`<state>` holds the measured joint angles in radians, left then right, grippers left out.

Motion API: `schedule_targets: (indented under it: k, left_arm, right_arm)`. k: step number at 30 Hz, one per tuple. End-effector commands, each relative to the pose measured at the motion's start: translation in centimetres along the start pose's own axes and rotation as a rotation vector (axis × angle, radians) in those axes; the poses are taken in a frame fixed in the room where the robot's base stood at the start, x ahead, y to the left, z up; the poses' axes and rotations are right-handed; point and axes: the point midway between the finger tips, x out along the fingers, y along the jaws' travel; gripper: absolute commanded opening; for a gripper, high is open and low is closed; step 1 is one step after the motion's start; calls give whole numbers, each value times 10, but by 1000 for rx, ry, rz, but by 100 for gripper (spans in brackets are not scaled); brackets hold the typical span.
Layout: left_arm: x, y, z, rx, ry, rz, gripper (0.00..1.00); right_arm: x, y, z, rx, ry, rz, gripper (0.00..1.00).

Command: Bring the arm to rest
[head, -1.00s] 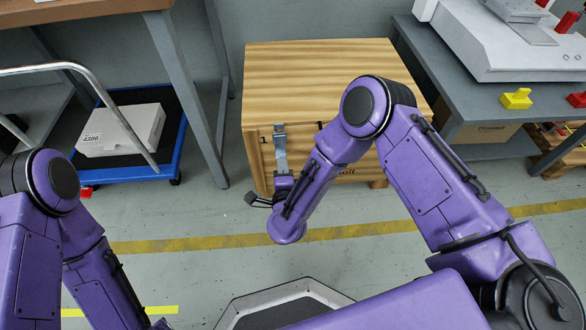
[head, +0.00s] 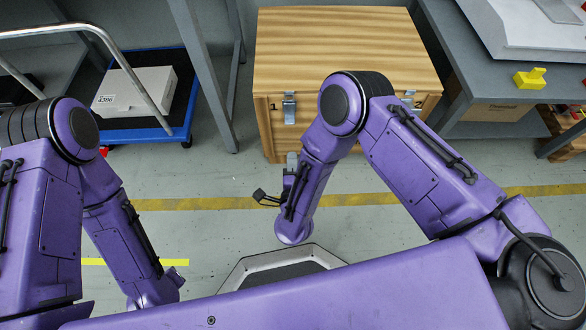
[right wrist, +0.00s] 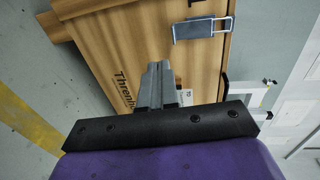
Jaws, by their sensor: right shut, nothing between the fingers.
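My right arm hangs bent in the head view, its gripper (head: 291,160) pointing at the front of a wooden crate (head: 340,45). In the right wrist view the gripper fingers (right wrist: 158,72) are together with nothing between them. A metal latch (head: 289,108) is on the crate's front, beyond the fingertips and apart from them. A latch (right wrist: 202,28) also shows in the right wrist view, to the upper right of the fingers. My left arm (head: 120,235) is bent down at the left; its gripper is not visible.
A blue-edged trolley (head: 150,134) with a pale box (head: 136,90) stands at the left. A grey workbench (head: 470,75) with a yellow part (head: 530,78) is at the right. Open floor with a yellow line (head: 350,200) lies before the crate.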

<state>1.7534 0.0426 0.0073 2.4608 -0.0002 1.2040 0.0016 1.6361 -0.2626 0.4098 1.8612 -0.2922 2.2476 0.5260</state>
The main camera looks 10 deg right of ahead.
Motion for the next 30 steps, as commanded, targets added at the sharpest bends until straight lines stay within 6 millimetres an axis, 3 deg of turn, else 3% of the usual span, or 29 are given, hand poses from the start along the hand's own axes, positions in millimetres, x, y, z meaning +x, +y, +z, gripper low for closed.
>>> schedule_targets:
  k: [3, 6, 20, 23, 25, 27, 30]
  left_arm:
    - [-9, -1, -4, 1, 0, -1, 21]
    - [-10, -2, -5, 2, 1, -1, 21]
    - [-10, -2, -5, 2, 1, -2, 21]
    - [-10, -2, -5, 2, 1, -2, 21]
    - [-10, -2, -5, 2, 1, -2, 21]
    - [-10, -2, -5, 2, 1, -2, 21]
    - [-10, -2, -5, 2, 1, -2, 21]
  right_arm:
    - [-26, 2, 4, -2, -10, 2, 0]
    - [-38, 6, 3, -2, -9, 2, 0]
    - [-41, 11, -7, -58, -10, 22, 0]
    - [-36, 27, -45, -314, -51, 137, 0]
    - [-41, 46, -88, -567, -101, 288, 0]
    - [-58, 65, -133, -783, -162, 458, 0]
    - [-90, 82, -182, -981, -250, 669, 0]
